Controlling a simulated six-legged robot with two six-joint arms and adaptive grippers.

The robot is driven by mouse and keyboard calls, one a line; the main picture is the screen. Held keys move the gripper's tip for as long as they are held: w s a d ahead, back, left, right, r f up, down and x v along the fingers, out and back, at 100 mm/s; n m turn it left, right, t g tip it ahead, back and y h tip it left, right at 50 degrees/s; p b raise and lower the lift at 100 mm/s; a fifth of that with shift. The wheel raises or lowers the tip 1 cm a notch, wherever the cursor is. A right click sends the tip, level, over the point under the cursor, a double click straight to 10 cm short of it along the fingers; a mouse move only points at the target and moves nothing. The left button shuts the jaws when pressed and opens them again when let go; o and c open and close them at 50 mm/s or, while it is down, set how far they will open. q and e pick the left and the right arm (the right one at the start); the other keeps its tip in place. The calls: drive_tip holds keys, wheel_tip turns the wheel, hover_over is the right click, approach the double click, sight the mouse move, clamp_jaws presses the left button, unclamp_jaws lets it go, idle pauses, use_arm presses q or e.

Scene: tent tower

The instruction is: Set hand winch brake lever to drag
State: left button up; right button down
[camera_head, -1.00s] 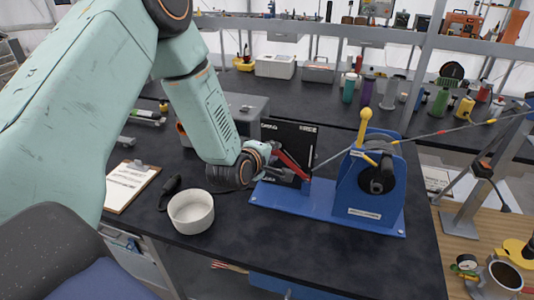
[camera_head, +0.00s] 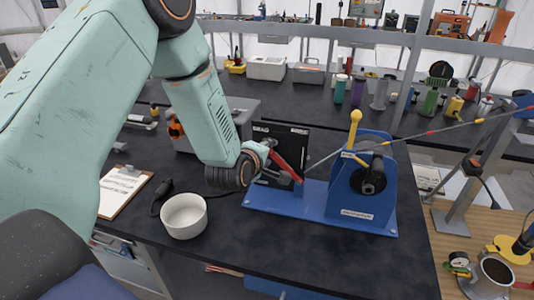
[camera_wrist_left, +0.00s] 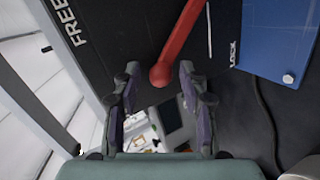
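The hand winch (camera_head: 362,190) is a blue frame with a dark drum and a yellow-knobbed crank, on a blue base plate on the dark bench. Its red brake lever (camera_head: 289,163) slants in front of a black panel (camera_head: 292,138). In the left wrist view, the lever (camera_wrist_left: 180,42) ends in a round knob between the fingertips, and the panel reads FREE at left and LOCK at right. My left gripper (camera_wrist_left: 160,82) is open, with a finger on either side of the knob; contact is not clear. In the head view the left gripper (camera_head: 272,168) is partly hidden by its wrist.
A white bowl (camera_head: 184,216) and a clipboard (camera_head: 124,190) lie left of the winch on the bench. A cable (camera_head: 430,133) runs from the winch to the upper right. A grey case (camera_head: 232,112) stands behind my arm. The bench front is mostly clear.

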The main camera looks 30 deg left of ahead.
use_arm(q)
drive_tip(key=v, duration=1.2)
drive_tip(key=shift+s, duration=0.1)
drive_tip(key=shift+f, duration=0.1)
idle(0.3)
